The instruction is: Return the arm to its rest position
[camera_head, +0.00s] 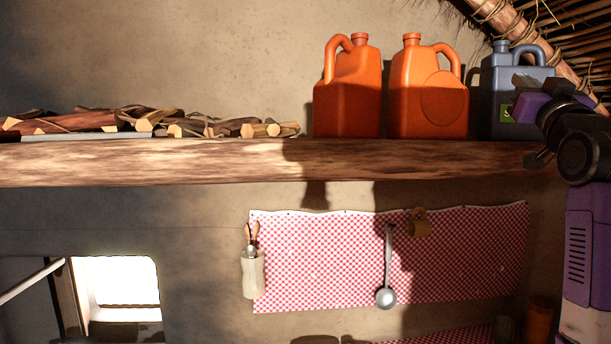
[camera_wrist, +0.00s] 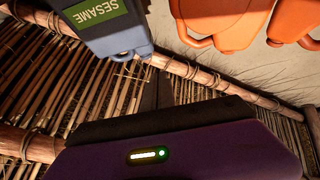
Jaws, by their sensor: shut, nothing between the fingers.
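My arm rises along the right edge of the head view, purple and white below with a dark joint above. My gripper (camera_head: 524,88) is the purple and black end at its top, overlapping the blue jug in the picture; it is shut and empty. The dark and purple hand (camera_wrist: 165,125) fills the bottom of the wrist view, with a small lit green indicator. The fingertips are hard to make out. The blue jug (camera_head: 503,65) stands at the right of the shelf, partly hidden by my arm; it also shows with a green SESAME label in the wrist view (camera_wrist: 118,38).
Two orange jugs (camera_head: 347,100) (camera_head: 428,100) and a pile of firewood (camera_head: 160,122) stand on the wooden shelf (camera_head: 230,162). Below hang a ladle (camera_head: 386,297), a cup (camera_head: 420,224) and a utensil holder (camera_head: 252,275). Sloping roof poles (camera_head: 530,35) are close at upper right.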

